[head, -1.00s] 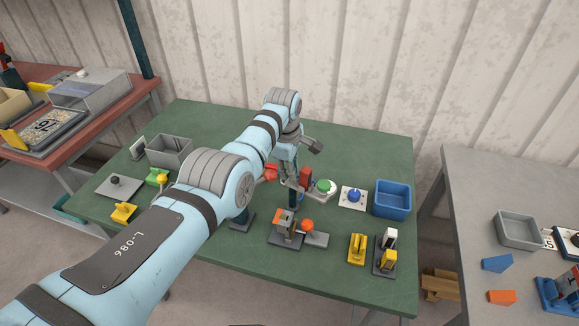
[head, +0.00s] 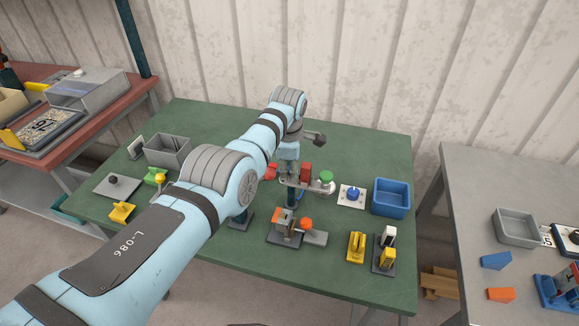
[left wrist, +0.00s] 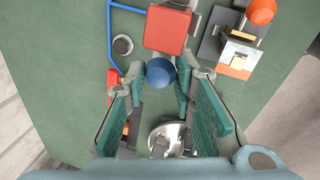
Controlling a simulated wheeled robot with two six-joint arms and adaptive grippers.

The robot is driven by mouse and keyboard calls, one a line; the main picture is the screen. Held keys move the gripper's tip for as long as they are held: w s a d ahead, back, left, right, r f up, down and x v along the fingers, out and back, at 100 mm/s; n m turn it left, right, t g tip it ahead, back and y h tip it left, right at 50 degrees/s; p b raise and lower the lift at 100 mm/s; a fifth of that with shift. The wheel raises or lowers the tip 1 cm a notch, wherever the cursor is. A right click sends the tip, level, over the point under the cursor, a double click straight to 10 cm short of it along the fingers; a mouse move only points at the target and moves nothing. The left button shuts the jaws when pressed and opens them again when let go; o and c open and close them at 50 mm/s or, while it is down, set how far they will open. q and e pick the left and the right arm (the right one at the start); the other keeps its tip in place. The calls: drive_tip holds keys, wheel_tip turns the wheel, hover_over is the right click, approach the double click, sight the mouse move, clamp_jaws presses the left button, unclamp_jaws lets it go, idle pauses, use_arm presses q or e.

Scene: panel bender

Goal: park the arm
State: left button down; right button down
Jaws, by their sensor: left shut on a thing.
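My left gripper (head: 290,185) is over the middle of the green table, its jaws partly hidden by its own arm and by nearby parts. In the left wrist view the fingers (left wrist: 160,78) close around a blue ball (left wrist: 160,71), touching it from both sides. A red block (left wrist: 168,28) lies just beyond the ball. The red block also shows in the head view (head: 306,172), beside a green knob (head: 326,177). How the ball joins these parts is hidden. My right gripper is not in view.
A fixture with an orange knob (head: 306,223) stands in front of the gripper. A blue-knobbed white plate (head: 352,195) and a blue bin (head: 392,198) are to the right. A grey bin (head: 168,151) is at the left.

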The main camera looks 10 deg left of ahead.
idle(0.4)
use_arm(q)
drive_tip(key=c, duration=1.3)
unclamp_jaws()
drive_tip(key=shift+d, duration=0.1)
drive_tip(key=shift+c, duration=0.2)
drive_tip(key=shift+r, duration=0.2)
drive_tip(key=shift+r, duration=0.35)
wheel_tip(320, 180, up, 11)
drive_tip(key=s, duration=0.2)
drive_tip(key=shift+s+d, duration=0.15)
drive_tip(key=shift+d, duration=0.1)
drive_tip(key=shift+f, duration=0.15)
